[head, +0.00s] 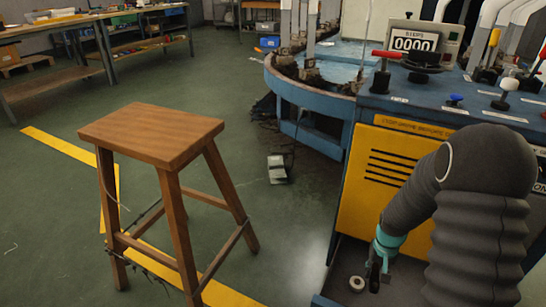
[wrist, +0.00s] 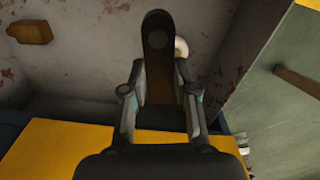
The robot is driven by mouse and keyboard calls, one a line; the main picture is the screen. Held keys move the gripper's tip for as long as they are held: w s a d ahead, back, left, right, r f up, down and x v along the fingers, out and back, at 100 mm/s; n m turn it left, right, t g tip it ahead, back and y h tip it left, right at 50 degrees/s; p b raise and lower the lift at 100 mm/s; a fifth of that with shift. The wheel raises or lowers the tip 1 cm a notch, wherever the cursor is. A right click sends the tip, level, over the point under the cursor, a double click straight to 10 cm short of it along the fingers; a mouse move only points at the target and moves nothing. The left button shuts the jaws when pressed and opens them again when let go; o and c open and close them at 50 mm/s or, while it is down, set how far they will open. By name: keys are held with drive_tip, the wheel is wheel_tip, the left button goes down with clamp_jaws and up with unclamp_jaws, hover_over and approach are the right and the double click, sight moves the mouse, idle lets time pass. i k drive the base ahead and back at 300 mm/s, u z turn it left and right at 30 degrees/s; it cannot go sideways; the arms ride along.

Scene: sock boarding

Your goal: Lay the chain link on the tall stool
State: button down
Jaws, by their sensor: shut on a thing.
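The tall stool (head: 152,134) stands upright on the green floor at the left in the head view, with a bare brown wooden seat. My gripper (head: 376,268) is low at the right, beside the yellow panel of the blue machine and well to the right of the stool. In the wrist view, my gripper (wrist: 160,100) is shut on the chain link (wrist: 157,30), a long dark piece with a rounded end that points away from the fingers. In the head view the link is small and dark, and hard to tell from the fingertips.
A small pale ring (head: 356,284) lies on the machine's low ledge, close to my gripper. The blue machine (head: 350,200) with a yellow panel (head: 385,180) fills the right. Open floor (head: 285,235) lies between it and the stool. A workbench (head: 60,35) stands at the back left.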

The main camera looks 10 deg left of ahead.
sight(158, 128)
drive_tip(key=k, duration=0.4)
drive_tip(key=u, duration=0.9)
drive_tip(key=i, duration=0.2)
drive_tip(key=u, duration=0.15)
